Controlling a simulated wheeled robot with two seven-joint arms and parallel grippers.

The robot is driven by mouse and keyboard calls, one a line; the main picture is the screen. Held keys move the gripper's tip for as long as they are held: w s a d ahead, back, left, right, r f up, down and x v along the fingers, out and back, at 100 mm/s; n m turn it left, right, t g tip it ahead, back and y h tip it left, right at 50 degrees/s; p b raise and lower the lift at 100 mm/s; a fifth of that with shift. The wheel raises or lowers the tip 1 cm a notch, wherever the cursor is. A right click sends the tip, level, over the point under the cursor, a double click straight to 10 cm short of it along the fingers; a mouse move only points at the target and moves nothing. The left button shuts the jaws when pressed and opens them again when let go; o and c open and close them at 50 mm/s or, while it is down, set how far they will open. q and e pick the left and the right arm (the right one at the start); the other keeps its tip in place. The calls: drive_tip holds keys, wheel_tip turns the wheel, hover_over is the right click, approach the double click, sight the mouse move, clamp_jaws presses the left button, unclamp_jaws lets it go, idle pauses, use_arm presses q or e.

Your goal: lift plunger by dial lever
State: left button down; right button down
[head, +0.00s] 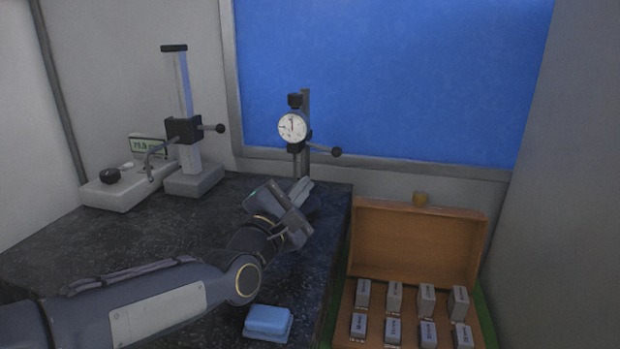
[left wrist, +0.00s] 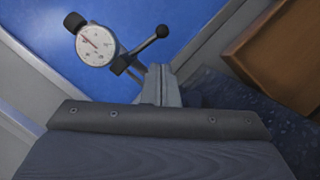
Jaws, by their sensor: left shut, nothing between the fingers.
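A dial indicator (head: 292,128) with a round white face sits on an upright stand at the back of the dark granite table (head: 60,247). Its lever (head: 322,149) ends in a black ball and points right. The dial (left wrist: 96,45) and the lever ball (left wrist: 161,31) also show in the left wrist view. My left gripper (head: 306,188) is shut and empty, below and in front of the dial, apart from the lever. In the left wrist view its fingers (left wrist: 161,84) are together. The plunger and stand base are hidden behind my gripper. My right gripper is not in view.
A height gauge (head: 184,120) with a digital readout box (head: 120,185) stands at the back left. An open wooden case (head: 414,245) with several grey blocks is at right. The table's left part is clear.

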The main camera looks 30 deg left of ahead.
use_arm(q)
drive_tip(key=w+r+p, duration=0.1)
drive_tip(key=w+p, duration=0.1)
drive_tip(key=w, duration=0.6)
drive_tip(key=shift+w+r, duration=0.25)
drive_tip(key=shift+w, duration=0.1)
drive_tip(key=n+b, duration=0.2)
drive_tip(key=b, duration=0.1)
drive_tip(key=r+n+y+b, duration=0.1)
drive_tip(key=n+b, duration=0.2)
drive_tip(key=b, duration=0.2)
drive_tip(key=shift+d+r+n+t+y+b, duration=0.2)
drive_tip(key=shift+d+n+t+y+b, duration=0.1)
drive_tip(key=shift+d+n+y+b, duration=0.1)
drive_tip(key=n+y+b, duration=0.2)
drive_tip(key=n+b, duration=0.2)
drive_tip(key=n, duration=0.1)
approach(332, 150)
drive_tip(key=shift+s+r, duration=0.25)
drive_tip(key=shift+r, duration=0.25)
drive_tip(key=shift+s+r, duration=0.3)
drive_tip(key=shift+r, duration=0.25)
